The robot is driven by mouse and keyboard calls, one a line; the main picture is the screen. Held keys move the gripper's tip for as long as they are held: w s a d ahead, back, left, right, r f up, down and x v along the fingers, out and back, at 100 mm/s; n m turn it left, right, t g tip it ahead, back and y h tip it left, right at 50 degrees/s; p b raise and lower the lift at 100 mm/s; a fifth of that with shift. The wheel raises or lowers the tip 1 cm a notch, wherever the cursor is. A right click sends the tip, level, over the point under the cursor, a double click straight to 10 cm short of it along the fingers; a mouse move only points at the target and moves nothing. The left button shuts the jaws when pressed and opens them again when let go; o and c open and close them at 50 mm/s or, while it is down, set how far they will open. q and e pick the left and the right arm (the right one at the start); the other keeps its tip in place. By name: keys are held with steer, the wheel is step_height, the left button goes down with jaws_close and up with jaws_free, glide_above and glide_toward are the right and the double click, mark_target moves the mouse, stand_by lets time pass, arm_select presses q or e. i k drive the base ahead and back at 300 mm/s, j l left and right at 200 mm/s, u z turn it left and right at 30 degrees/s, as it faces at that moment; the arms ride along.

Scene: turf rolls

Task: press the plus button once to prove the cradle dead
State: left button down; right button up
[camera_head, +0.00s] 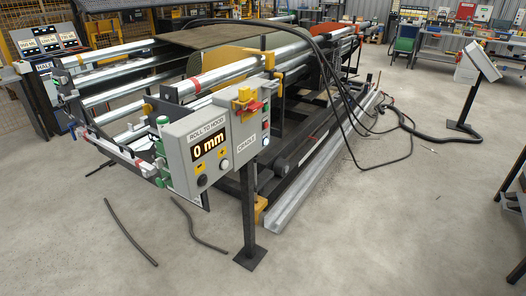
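A grey control box (203,122) stands on a dark post at the near end of the roller machine. Its front is labelled "ROLL TO HOOD" and its lit display (209,145) reads "0 mm". Below the display are a black round button (202,181) and a white round button (224,164). Their symbols are too small to read, so I cannot tell which is plus. The side face carries a "CRADLE" label (246,144) and small controls (265,126). The cradle (210,80) has long silvery rollers. I see neither gripper.
Black cables (345,95) loop over the machine to a tilted panel on a stand (483,62) at right. Dark strips (130,232) lie on the floor at front left. The post's foot plate (249,258) stands in front. The concrete floor (390,220) at right is mostly clear.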

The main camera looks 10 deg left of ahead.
mark_target(225, 163)
steer(key=i+l, duration=0.4)
steer(key=l, duration=0.25)
steer(key=i+l, duration=0.15)
steer(key=l, duration=0.15)
steer(key=i+u, duration=0.05)
